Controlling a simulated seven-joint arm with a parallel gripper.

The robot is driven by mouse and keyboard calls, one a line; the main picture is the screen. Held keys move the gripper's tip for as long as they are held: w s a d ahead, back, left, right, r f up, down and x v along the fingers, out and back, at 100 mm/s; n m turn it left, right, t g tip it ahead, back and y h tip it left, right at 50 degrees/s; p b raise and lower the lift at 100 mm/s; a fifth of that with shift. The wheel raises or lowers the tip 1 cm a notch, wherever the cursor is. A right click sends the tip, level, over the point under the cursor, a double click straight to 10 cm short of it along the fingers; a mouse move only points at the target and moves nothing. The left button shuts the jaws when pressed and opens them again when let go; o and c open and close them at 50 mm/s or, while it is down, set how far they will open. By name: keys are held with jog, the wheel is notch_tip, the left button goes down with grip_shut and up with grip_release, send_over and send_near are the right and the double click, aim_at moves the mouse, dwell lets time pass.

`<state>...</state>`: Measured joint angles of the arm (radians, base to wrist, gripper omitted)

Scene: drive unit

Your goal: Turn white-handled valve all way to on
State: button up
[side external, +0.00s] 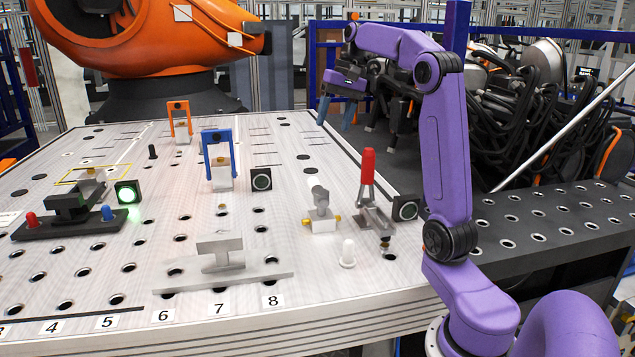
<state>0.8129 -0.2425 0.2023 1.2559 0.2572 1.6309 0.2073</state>
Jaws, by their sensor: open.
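The white-handled valve (321,218) stands on the right part of the white work table. It has a metal body with brass-coloured ends, and its white handle (317,188) points up and slightly left.
A red-handled clamp (367,170) and a white peg (347,254) stand close to the valve. A dark box with a round button (405,208) is at the right edge. A blue-handled fixture (220,165) and a grey block (220,252) stand to the left. A green lamp (128,194) is lit.

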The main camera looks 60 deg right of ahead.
aim_at(317, 182)
jog(key=x, duration=1.7)
jog(key=shift+f, duration=0.2)
grip_shut()
